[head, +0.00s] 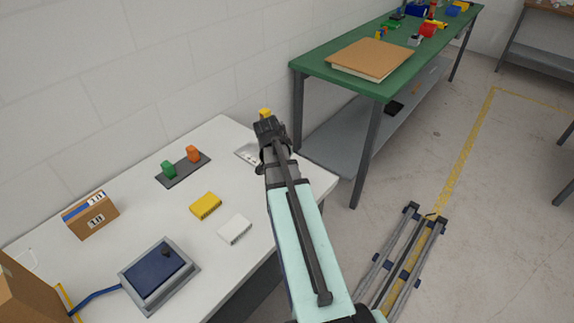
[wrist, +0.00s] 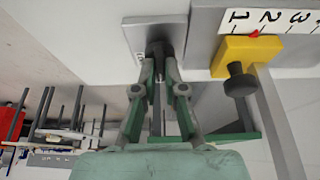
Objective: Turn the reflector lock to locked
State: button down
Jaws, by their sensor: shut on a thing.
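In the wrist view, my gripper (wrist: 160,75) is closed around a dark knob (wrist: 159,47) on a light grey plate (wrist: 134,34). I take this knob to be the reflector lock. A small mark on the plate beside the knob is mostly hidden, so I cannot tell which position it is in. In the head view, my gripper (head: 268,128) is at the far right end of the white table (head: 225,143); my arm hides the knob there.
A yellow slider (wrist: 246,55) with a black thumbscrew (wrist: 239,80) sits right of the knob, along a numbered scale (wrist: 272,18). Yellow (head: 205,205) and white (head: 235,229) blocks and a blue-topped box (head: 154,270) lie on the table. A green bench (head: 325,75) stands behind.

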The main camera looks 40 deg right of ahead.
jog(key=c, duration=1.2)
grip_release()
jog(key=shift+c, duration=0.2)
jog(key=v, duration=1.2)
jog(key=shift+s+d, duration=0.1)
jog(key=shift+d, duration=0.05)
